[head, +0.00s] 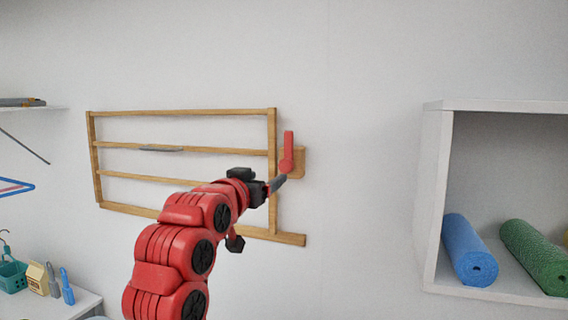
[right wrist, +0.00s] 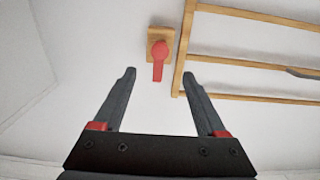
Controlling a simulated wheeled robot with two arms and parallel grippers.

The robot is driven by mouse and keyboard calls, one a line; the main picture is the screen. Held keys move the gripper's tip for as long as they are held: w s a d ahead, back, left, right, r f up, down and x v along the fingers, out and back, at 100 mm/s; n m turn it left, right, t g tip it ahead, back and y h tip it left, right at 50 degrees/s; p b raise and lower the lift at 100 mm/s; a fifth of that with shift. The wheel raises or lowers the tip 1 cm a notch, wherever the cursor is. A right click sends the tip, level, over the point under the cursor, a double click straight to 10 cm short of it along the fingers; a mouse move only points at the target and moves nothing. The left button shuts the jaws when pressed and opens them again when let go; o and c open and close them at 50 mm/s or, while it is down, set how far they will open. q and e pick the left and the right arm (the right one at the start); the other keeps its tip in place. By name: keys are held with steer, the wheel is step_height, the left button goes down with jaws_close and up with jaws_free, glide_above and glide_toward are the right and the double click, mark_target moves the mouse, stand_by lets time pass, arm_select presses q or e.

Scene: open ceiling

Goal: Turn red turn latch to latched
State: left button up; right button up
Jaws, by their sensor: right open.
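The red turn latch (head: 287,160) is on a small wooden block (head: 299,163) on the wall, beside the right end of a wooden rack. Its handle points straight up in the head view. In the right wrist view the latch (right wrist: 159,55) lies ahead of the fingers, between their lines, with its handle pointing toward my gripper. My right gripper (head: 276,184) is just below the latch in the head view; the right wrist view shows its fingers (right wrist: 160,82) spread, with nothing between them. I cannot see contact with the latch. My left gripper is out of view.
The wooden rack (head: 190,112) with several bars is left of the latch, partly hidden by my right arm. A white shelf (head: 436,190) at right holds a blue roll (head: 468,250) and a green roll (head: 532,255). The wall between latch and shelf is clear.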

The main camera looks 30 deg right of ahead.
mark_target(285, 167)
steer(key=p+x, duration=0.3)
steer(key=x, duration=0.9)
steer(key=shift+w+d+f+p, duration=0.1)
steer(key=shift+w+d+p, duration=0.05)
steer(key=shift+d+p, duration=0.2)
steer(key=shift+a, duration=0.1)
jaws_close()
stand_by(0.5)
